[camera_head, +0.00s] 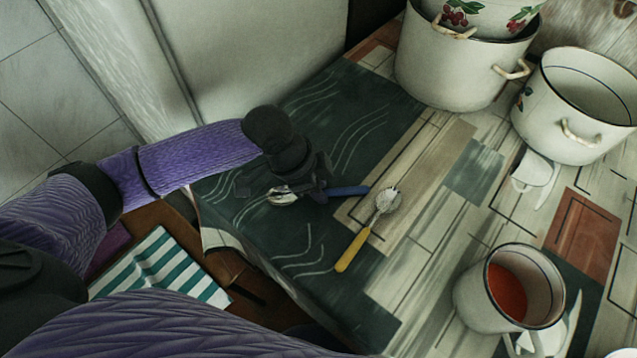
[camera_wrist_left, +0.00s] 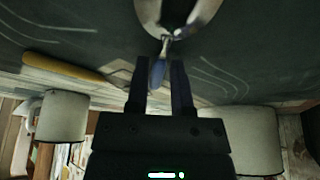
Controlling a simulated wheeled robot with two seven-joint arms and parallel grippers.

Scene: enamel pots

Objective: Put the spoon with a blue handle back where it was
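The spoon with a blue handle (camera_head: 346,191) is at my left gripper (camera_head: 320,192), over the dark green patch of the table. Its metal bowl points left in the head view. In the left wrist view the bowl (camera_wrist_left: 178,14) is at the top, and the blue handle (camera_wrist_left: 157,74) runs between the two fingers of my left gripper (camera_wrist_left: 160,72). I cannot tell whether the spoon touches the table. My right gripper is in neither view.
A mug with red contents (camera_head: 509,290) stands at the lower right. Large white enamel pots (camera_head: 445,65) (camera_head: 574,108) stand at the back right. A striped cloth (camera_head: 160,270) lies lower left, beyond the table edge.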

